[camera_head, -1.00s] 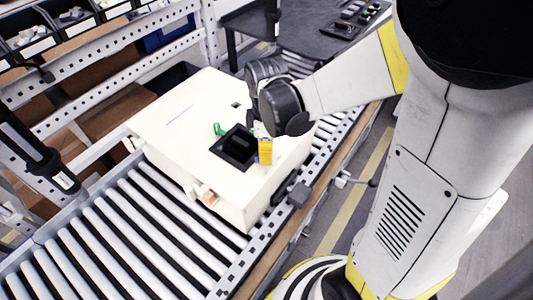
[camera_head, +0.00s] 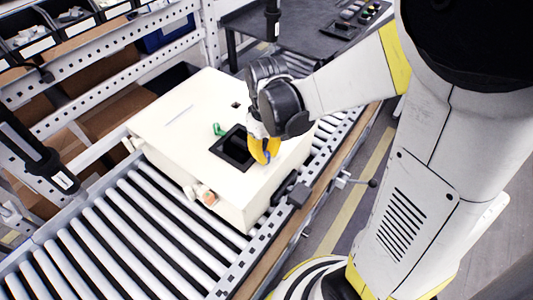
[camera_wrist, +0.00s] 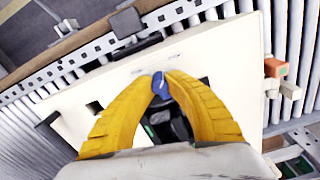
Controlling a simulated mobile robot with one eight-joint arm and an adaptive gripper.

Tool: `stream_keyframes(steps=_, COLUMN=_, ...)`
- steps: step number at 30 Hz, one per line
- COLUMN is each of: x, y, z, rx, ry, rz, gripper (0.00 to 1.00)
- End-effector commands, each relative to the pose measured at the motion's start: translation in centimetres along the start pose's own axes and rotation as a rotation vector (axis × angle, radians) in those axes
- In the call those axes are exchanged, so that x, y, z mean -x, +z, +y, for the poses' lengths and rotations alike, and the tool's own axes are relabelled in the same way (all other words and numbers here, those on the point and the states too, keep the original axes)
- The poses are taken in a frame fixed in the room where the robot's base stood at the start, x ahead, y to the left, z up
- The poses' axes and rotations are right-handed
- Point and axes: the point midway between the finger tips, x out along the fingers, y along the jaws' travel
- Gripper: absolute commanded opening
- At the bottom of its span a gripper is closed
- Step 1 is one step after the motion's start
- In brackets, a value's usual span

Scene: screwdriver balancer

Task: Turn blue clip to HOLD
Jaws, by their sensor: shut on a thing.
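The blue clip (camera_wrist: 160,85) shows in the wrist view between the yellow fingertips of my gripper (camera_wrist: 160,80), beside the dark square opening. My gripper is shut on it, with a fingertip on each side. In the head view my gripper (camera_head: 265,154) is at the right edge of the opening, and a small bit of blue shows at its fingers. The clip sits on the top of the white box (camera_head: 175,120). A green clip (camera_head: 219,130) stands at the opposite side of the opening. Any HOLD marking is too small to read.
The box rests on a roller conveyor (camera_head: 110,235). An orange and white fitting (camera_head: 207,197) sticks out of its front side. A metal rack with bins (camera_head: 25,38) stands at the back left, and a dark table (camera_head: 310,30) at the back.

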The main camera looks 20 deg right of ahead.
Motion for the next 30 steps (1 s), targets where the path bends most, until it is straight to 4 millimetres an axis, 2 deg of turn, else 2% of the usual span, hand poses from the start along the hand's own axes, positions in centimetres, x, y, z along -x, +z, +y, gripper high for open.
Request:
stream_keyframes(steps=19, x=-0.02, y=0.07, z=-0.13, rx=-0.045, ry=-0.003, rz=-0.002, gripper=0.0)
stream_keyframes(steps=20, x=-0.02, y=0.07, z=-0.13, rx=-0.045, ry=-0.003, rz=-0.002, gripper=0.24)
stream_keyframes(steps=21, x=-0.02, y=0.07, z=-0.13, rx=-0.045, ry=-0.003, rz=-0.001, gripper=0.36)
stream_keyframes(steps=22, x=-0.02, y=0.06, z=-0.12, rx=-0.045, ry=-0.003, rz=-0.001, gripper=0.43)
stream_keyframes(steps=30, x=0.01, y=0.01, z=-0.05, rx=-0.045, ry=-0.001, rz=0.0, gripper=0.43)
